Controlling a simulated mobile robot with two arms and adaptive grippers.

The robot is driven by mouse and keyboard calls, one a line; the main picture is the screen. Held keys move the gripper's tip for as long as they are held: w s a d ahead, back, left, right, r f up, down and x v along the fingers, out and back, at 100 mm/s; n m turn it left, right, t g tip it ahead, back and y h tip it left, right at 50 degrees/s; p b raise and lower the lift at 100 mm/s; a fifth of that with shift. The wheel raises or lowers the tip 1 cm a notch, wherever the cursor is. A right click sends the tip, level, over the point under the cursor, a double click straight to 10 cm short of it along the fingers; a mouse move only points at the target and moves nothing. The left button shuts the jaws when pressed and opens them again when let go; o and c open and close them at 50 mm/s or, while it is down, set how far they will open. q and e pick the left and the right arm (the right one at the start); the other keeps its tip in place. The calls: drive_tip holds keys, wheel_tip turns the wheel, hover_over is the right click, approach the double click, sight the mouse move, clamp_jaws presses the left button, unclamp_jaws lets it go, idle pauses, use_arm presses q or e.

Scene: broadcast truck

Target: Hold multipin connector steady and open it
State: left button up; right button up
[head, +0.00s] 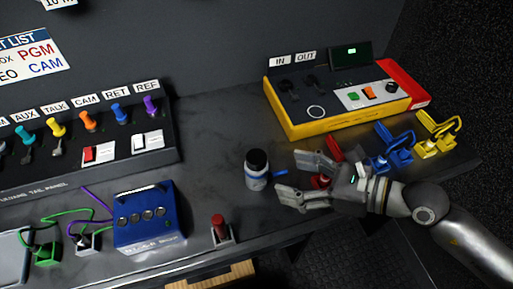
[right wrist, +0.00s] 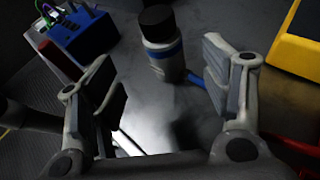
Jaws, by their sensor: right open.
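The multipin connector appears to be the grey upright cylinder (head: 257,178) with a black top and a blue band, standing on the dark counter. A short blue piece sticks out at its right side. It also shows in the right wrist view (right wrist: 162,48), beyond and between the fingers. My right gripper (head: 289,172) is open and empty, just right of the cylinder, with its fingers pointing toward it. The right wrist view shows its two fingers (right wrist: 160,82) spread wide, with a gap before the cylinder. My left gripper is not in view.
A yellow-edged tester box (head: 290,119) stands behind. Red, blue (head: 393,153) and yellow (head: 436,140) clamp-like items lie near my right wrist. A blue box (head: 148,235) and a small red-topped part (head: 218,226) are at the front left. A panel of coloured plugs (head: 120,150) is at the left.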

sight(257, 170)
drive_tip(key=shift+w+d+f+n, duration=0.15)
drive_tip(key=shift+w+f+n, duration=0.15)
drive_tip(key=shift+f, duration=0.1)
drive_tip(key=x, duration=0.4)
drive_tip(key=shift+s+f+p, duration=0.1)
drive_tip(key=shift+s+p, duration=0.1)
drive_tip(key=shift+p, duration=0.2)
drive_tip(key=shift+w+a+f, duration=0.2)
drive_tip(key=shift+a, duration=0.35)
drive_tip(key=shift+f+b+x, duration=0.15)
drive_tip(key=shift+b+x, duration=0.1)
drive_tip(key=shift+x, duration=1.05)
drive_tip(key=shift+f+b+x, duration=0.1)
drive_tip(key=shift+b+x, duration=0.15)
drive_tip(key=shift+x, duration=1.05)
drive_tip(key=shift+d, duration=0.15)
drive_tip(key=shift+c, duration=0.4)
drive_tip(key=c, duration=1.3)
drive_tip(key=shift+o, duration=0.2)
drive_tip(key=shift+r, duration=0.15)
